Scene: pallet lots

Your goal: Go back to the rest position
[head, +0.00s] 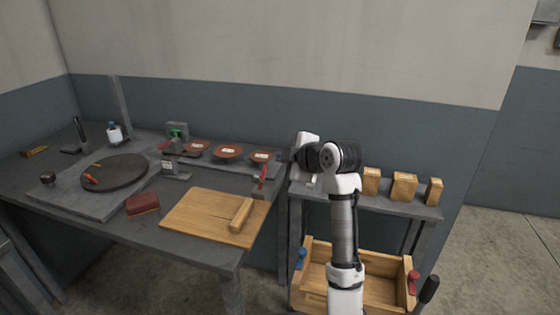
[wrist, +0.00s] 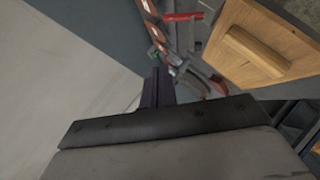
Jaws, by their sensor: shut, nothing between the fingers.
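My gripper (wrist: 157,76) shows in the wrist view as dark fingers closed together, with nothing between them. In the head view my white and black arm rises in front of the small side shelf, and its wrist bends left near the wall. The fingertips are mostly hidden behind the wrist there. The gripper is in the air near the gap between the workbench (head: 150,232) and the side shelf (head: 395,207), touching nothing that I can see.
A wooden board (head: 190,215) with a wooden block (head: 242,215) lies at the bench's right end. Wooden blocks (head: 404,187) stand on the side shelf, right of my arm. A wooden crate (head: 385,292) sits below. Red discs (head: 228,151) line the bench's back.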

